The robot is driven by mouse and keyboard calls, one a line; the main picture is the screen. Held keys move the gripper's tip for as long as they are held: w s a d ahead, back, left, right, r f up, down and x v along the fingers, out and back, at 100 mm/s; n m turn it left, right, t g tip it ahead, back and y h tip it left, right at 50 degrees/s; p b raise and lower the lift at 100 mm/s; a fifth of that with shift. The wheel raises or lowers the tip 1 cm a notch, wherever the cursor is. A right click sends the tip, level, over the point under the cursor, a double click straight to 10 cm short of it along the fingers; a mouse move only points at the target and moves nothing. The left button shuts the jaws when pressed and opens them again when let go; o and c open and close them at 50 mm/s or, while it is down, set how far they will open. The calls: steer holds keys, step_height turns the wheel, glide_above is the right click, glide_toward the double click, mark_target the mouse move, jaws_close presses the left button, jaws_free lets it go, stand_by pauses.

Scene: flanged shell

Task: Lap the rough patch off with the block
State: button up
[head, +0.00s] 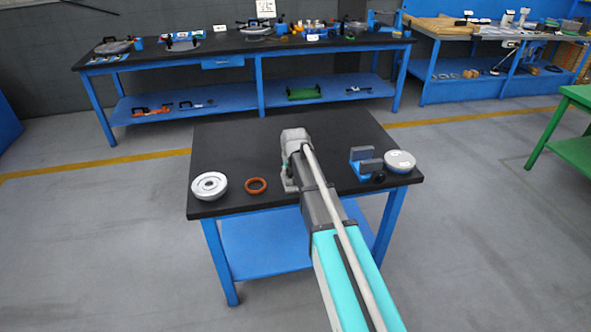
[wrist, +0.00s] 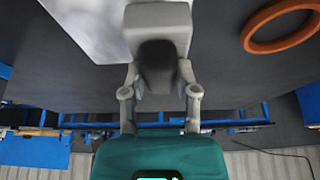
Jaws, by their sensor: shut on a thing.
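My gripper (wrist: 158,85) is shut on a block (wrist: 157,62) with a dark, rounded near end and a paler grey part beyond it. A pale, flat-faced piece (wrist: 90,22) shows beside the block at the upper left of the wrist view. I cannot tell whether the block touches it. A pale flanged round part (head: 209,186) lies at the table's left. No rough patch can be made out.
An orange ring (head: 256,186) lies between the flanged part and my gripper; it also shows in the wrist view (wrist: 282,25). The black table (head: 235,145) is clear at back left.

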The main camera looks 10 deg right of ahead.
steer(key=shift+s+a, duration=0.1)
steer(key=shift+a, duration=0.4)
steer(key=shift+r, duration=0.15)
steer(key=shift+d+r+p, duration=0.1)
steer(key=shift+r+p, duration=2.65)
steer(key=shift+p, duration=0.3)
steer(key=shift+r+p, duration=1.5)
steer(key=shift+r, duration=0.05)
